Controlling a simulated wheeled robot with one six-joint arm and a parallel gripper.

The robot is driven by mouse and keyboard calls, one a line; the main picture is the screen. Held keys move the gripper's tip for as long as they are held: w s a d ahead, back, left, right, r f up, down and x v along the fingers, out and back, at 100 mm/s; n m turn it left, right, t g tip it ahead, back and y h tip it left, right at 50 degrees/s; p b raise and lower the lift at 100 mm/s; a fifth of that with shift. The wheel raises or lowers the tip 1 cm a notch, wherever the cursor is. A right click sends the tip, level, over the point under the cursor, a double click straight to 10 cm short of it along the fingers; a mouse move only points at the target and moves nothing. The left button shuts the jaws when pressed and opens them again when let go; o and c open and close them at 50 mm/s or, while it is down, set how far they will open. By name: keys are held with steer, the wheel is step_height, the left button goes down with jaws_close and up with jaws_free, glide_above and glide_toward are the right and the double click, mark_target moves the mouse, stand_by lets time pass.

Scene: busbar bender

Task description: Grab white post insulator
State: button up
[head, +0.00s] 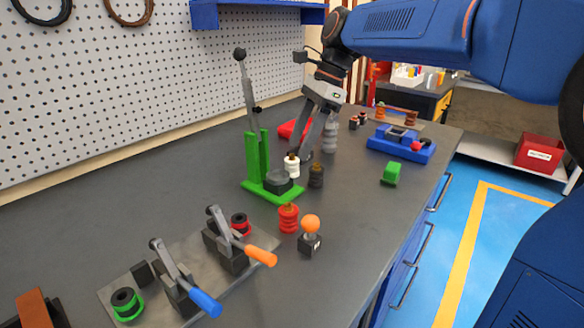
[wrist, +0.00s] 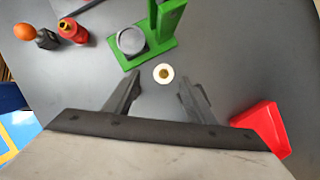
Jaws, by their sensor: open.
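The white post insulator (head: 292,166) stands upright on the grey bench, just behind the green press's base. In the wrist view the white insulator (wrist: 163,73) is seen from above as a white ring with a brass centre. My gripper (head: 308,150) is open and points down toward the bench near the insulator. In the wrist view the two fingers of my gripper (wrist: 160,86) lie apart, with the insulator just beyond their tips and roughly centred between them. Nothing is between the fingers.
The green press (head: 256,165) with its upright lever stands close to the insulator. A dark brown insulator (head: 316,176), a red insulator (head: 288,218) and an orange-knobbed block (head: 311,236) stand nearby. A red bin (wrist: 262,128) and grey insulator (head: 330,136) are behind.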

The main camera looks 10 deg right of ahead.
mark_target(294, 155)
steer(key=shift+w+x, duration=0.2)
steer(key=shift+x, duration=1.3)
steer(key=shift+w+x, duration=0.15)
steer(key=shift+x, duration=1.3)
steer(key=c, duration=1.2)
